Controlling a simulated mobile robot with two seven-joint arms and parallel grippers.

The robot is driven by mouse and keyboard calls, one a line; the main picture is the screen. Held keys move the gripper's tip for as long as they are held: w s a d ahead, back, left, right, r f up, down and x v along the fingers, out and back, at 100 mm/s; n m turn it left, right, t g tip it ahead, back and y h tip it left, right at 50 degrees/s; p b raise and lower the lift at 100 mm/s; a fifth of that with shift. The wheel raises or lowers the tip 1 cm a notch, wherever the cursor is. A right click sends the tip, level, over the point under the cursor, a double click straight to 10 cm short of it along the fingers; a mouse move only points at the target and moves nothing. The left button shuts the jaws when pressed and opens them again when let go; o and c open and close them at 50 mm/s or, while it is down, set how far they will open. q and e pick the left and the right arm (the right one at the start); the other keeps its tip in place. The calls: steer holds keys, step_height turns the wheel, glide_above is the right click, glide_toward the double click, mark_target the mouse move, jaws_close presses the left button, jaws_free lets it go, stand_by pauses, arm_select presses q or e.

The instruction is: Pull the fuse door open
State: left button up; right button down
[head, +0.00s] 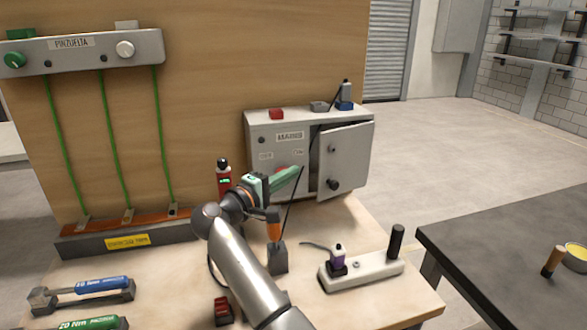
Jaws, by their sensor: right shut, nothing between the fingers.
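A dark round knob (333,184) sits low on the door. My right gripper (299,170) is shut and empty, its green fingers pointing up and right. In the picture its tips lie just left of the dark gap, in front of the box; I cannot tell whether they touch it. My left gripper is not in view.
A red-and-black device (224,178) stands left of my right gripper. A pale block (362,270) with a black post and purple bottle stands at the front right. Torque tools (82,290) lie at the front left. A dark table (500,240) stands to the right.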

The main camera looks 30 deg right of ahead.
arm_select(q)
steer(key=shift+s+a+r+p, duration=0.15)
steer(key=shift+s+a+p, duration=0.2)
steer(key=shift+p, duration=0.1)
arm_select(e)
steer(key=x, duration=0.8)
steer(key=shift+d, duration=0.2)
